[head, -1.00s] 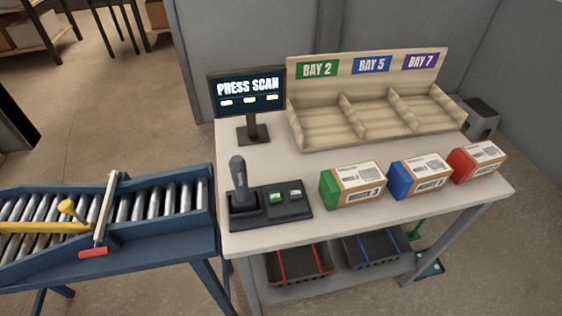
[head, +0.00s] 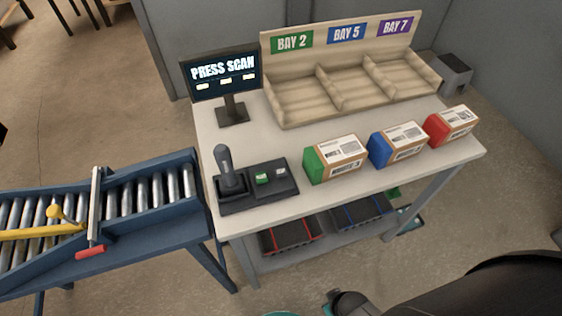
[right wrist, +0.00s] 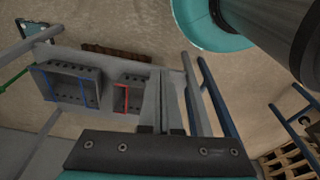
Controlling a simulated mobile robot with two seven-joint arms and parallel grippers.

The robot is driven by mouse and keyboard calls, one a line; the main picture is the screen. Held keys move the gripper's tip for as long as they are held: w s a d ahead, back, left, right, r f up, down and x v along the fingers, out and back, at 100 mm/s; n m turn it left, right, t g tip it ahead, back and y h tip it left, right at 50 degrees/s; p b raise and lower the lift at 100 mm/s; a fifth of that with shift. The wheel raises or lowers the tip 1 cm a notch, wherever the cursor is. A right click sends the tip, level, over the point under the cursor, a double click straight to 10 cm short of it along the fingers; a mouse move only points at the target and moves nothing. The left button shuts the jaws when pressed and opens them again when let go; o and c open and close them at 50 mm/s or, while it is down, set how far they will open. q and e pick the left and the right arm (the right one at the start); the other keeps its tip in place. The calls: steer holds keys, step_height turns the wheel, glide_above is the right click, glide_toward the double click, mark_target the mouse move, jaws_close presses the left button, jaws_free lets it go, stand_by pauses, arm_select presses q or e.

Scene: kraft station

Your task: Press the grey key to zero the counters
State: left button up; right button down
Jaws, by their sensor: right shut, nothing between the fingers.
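The grey key (head: 280,172) is a small pale button on the right part of the black control panel (head: 287,187), on the table. A green key (head: 262,179) sits to its left, and an upright black joystick (head: 225,165) stands at the panel's left end. The screen (head: 222,72) behind reads "PRESS SCAN" above several small pale marks. My right gripper (right wrist: 166,78) is shut and empty in the right wrist view, with the table's lower shelf beyond it. The grey key is not visible there. My left gripper is not in view.
Green (head: 335,158), blue (head: 398,144) and red (head: 452,125) labelled boxes stand right of the panel. A wooden three-bay rack (head: 350,88) stands behind them. A roller conveyor (head: 130,215) adjoins the table's left side. Bins (head: 290,236) sit on the lower shelf.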

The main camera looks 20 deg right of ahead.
steer(key=w+a+r+t+y+p, duration=0.1)
steer(key=w+a+r+t+p, duration=0.15)
steer(key=w+r+p, duration=0.9)
step_height(320, 180, up, 26)
steer(key=m+t+y+p, duration=0.2)
steer(key=m+t+y, duration=0.1)
steer(key=y, duration=0.1)
glide_above(284, 174)
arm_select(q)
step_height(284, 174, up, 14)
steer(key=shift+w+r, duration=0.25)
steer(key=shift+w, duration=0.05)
arm_select(e)
steer(key=shift+r, duration=0.15)
arm_select(q)
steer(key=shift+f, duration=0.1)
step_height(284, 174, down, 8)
steer(key=b, duration=0.8)
arm_select(e)
step_height(284, 174, down, 9)
steer(key=shift+r, duration=0.1)
steer(key=shift+f, duration=0.2)
arm_select(q)
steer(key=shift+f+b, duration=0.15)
steer(key=shift+b, duration=0.25)
arm_select(e)
steer(key=shift+f, duration=0.3)
